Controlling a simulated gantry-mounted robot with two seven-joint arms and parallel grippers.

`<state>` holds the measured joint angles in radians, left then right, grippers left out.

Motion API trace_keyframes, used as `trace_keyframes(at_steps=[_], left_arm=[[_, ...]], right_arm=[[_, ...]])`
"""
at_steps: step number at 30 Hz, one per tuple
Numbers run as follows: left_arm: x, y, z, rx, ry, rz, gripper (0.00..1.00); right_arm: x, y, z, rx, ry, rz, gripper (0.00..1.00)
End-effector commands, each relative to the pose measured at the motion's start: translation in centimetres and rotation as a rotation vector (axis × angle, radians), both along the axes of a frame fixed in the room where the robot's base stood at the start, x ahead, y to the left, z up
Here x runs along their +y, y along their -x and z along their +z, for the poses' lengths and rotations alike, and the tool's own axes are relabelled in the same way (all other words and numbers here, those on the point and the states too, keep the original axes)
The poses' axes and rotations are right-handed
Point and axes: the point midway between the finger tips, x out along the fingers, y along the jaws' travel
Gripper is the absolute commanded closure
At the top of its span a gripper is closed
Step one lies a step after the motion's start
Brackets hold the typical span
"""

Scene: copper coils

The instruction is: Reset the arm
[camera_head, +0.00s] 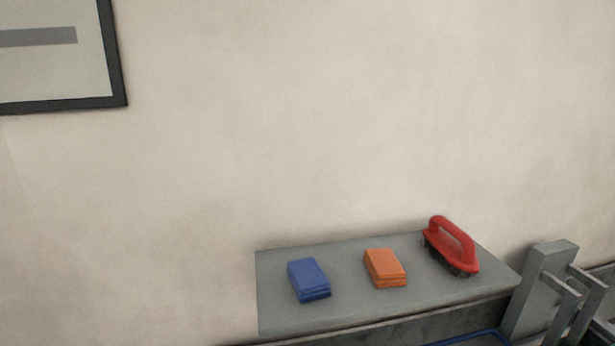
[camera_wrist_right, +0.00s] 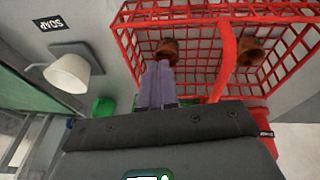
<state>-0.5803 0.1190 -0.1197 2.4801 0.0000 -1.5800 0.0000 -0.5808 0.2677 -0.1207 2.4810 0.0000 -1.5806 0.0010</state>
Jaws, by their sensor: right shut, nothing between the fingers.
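In the right wrist view, my right gripper (camera_wrist_right: 159,70) has its greyish-purple fingers together, with nothing held between them. Its tips appear in front of a red wire basket (camera_wrist_right: 185,14). A brown copper-coloured piece (camera_wrist_right: 168,47) shows in the basket just beyond the fingertips, and another (camera_wrist_right: 250,48) shows to the right. I cannot tell whether the fingertips touch the basket or the piece. A red curved bar (camera_wrist_right: 226,55) crosses in front of the basket. My left gripper is in neither view.
The head view shows a grey shelf (camera_head: 340,318) with a blue block (camera_head: 309,279), an orange block (camera_head: 384,267) and a red-handled brush (camera_head: 451,243). In the wrist view, a white cup-like object (camera_wrist_right: 69,74) is by a SOAP label (camera_wrist_right: 50,24), with green objects (camera_wrist_right: 103,107) nearby.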

Motion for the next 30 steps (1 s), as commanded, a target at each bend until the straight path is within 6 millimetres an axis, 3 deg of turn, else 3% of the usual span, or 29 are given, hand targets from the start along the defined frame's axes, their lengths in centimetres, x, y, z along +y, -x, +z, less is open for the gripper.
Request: trace_keyframes(at_steps=[6, 7, 17, 24, 30], left_arm=[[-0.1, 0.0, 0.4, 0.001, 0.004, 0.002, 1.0], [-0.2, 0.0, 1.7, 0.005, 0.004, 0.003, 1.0], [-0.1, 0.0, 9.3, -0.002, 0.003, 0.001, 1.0], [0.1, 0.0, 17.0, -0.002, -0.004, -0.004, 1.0], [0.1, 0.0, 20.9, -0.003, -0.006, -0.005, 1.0]], right_arm=[[3.2, -0.2, 0.7, -0.001, -0.137, -0.09, 1.0], [3.0, -0.2, 2.1, -0.002, -0.128, -0.085, 1.0], [2.9, -0.2, 9.4, 0.0, -0.123, -0.081, 1.0], [2.9, -0.2, 17.1, 0.0, -0.123, -0.08, 1.0], [2.9, -0.2, 21.0, -0.001, -0.122, -0.08, 1.0]])
